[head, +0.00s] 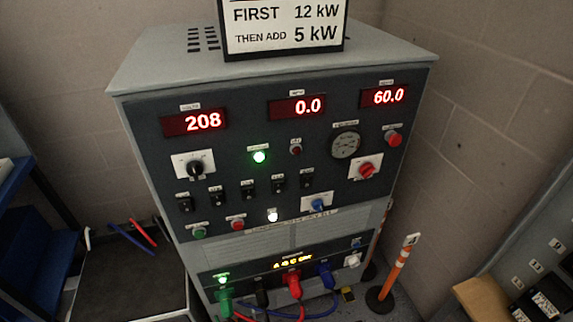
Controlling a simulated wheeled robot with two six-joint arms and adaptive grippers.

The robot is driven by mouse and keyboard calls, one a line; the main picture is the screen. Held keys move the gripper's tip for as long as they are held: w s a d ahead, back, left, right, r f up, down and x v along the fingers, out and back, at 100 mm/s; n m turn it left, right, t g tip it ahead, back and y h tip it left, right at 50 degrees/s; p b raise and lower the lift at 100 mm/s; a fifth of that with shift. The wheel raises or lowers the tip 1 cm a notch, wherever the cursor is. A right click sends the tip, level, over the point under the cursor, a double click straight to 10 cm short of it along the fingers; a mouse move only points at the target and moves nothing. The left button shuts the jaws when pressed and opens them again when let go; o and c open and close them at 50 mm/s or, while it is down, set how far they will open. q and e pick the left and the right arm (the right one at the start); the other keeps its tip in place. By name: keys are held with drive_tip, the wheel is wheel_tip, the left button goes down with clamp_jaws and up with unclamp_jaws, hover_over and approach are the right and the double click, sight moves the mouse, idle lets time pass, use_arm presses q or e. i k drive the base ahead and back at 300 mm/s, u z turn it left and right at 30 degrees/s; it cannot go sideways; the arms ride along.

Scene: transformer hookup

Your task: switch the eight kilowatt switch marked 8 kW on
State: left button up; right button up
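A row of several small black switches runs across the middle of the grey cabinet's dark panel (225,160). The leftmost switch (185,203), a middle switch (248,189) and the rightmost switch (307,178) all have small tags above them. The tags are too small to read, so I cannot tell which switch is marked 8 kW. The switch positions are also too small to tell. Neither of my grippers is in view.
A sign (285,27) on top reads "FIRST 12 kW THEN ADD 5 kW". Red displays read 208 (195,122), 0.0 (297,107) and 60.0 (384,96). A green lamp (260,157) is lit. Coloured cables plug in below. An orange post (397,268) stands at right.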

sight(278, 185)
drive_tip(key=z, duration=0.3)
drive_tip(key=k, duration=0.35)
drive_tip(key=z, duration=1)
drive_tip(key=k, duration=1.05)
drive_tip(key=i, duration=1)
drive_tip(key=u, duration=0.05)
